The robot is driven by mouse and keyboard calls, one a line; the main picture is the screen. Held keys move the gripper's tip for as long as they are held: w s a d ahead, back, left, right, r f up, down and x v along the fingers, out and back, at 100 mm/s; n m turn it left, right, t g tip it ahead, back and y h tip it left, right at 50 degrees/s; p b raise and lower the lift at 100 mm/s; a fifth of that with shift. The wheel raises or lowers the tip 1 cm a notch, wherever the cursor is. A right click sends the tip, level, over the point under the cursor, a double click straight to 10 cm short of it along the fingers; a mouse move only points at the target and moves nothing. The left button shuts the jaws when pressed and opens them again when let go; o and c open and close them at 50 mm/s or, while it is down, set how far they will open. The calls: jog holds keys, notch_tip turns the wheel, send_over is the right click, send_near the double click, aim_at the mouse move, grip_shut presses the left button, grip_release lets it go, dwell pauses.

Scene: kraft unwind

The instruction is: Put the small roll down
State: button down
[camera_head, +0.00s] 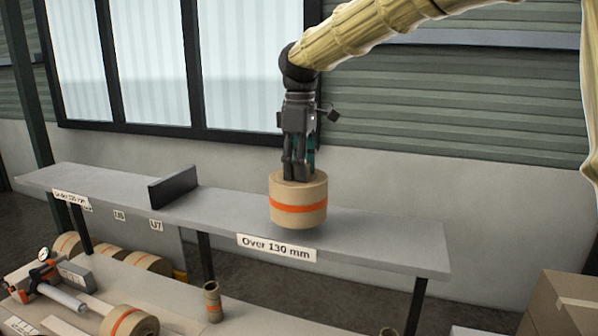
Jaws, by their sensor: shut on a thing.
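The small roll (298,209) is brown kraft with an orange band. It is upright in my gripper (298,178), which is shut on it from above. The roll is over the right part of the grey shelf (385,235), behind the label "Over 130 mm" (277,247). A soft shadow lies under the roll; I cannot tell whether its bottom touches the shelf. The fingertips are partly hidden at the roll's top.
A dark divider (173,187) stands on the shelf, left of the roll. The label "Under 130 mm" (71,199) is at the left end. The shelf is clear right of the roll. Below are another banded roll (128,323), a small tube (212,302) and a cardboard box (565,305).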

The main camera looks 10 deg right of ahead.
jog(key=shift+w, duration=0.6)
jog(key=shift+s+f+p, duration=0.15)
jog(key=shift+f+p, duration=0.4)
jog(key=shift+p, duration=0.3)
jog(key=shift+f+p, duration=0.45)
jog(key=shift+f, duration=0.85)
jog(key=c, duration=0.7)
grip_release()
notch_tip(320, 180, up, 12)
jog(key=b, duration=0.4)
